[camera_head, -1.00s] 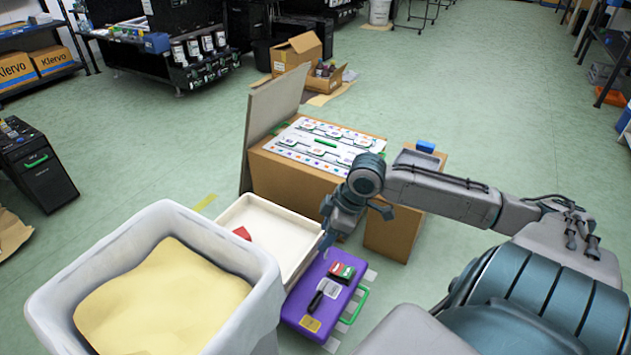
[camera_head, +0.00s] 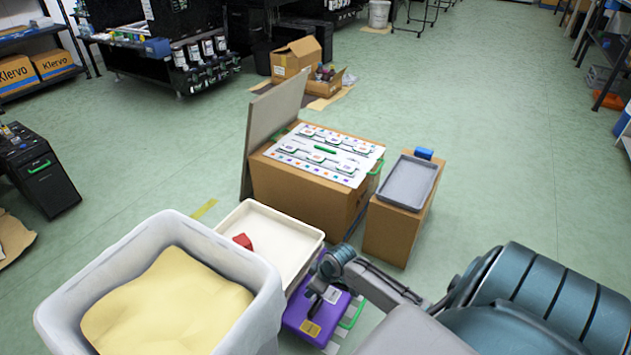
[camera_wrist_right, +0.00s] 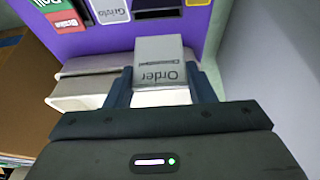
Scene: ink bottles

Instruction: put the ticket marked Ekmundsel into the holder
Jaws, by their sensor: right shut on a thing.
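My right gripper (camera_wrist_right: 161,92) is shut on a pale grey ticket (camera_wrist_right: 160,58) in the right wrist view. "Order" reads upside down on it; the smaller line is too blurred to read. In the head view this gripper (camera_head: 321,288) is low over the purple case (camera_head: 297,314), and the ticket cannot be made out. A pale, ledge-like block (camera_wrist_right: 78,94) lies behind and beside the fingers in the wrist view; I cannot tell whether it is the holder. My left gripper is not in view.
The purple case carries a red label (camera_wrist_right: 66,22), a pale label (camera_wrist_right: 108,10) and a dark item (camera_wrist_right: 158,8). A white tray (camera_head: 300,232), a lined bin (camera_head: 262,318) and a carton with a printed sheet (camera_head: 310,200) are near. A grey tray (camera_head: 409,182) stands right.

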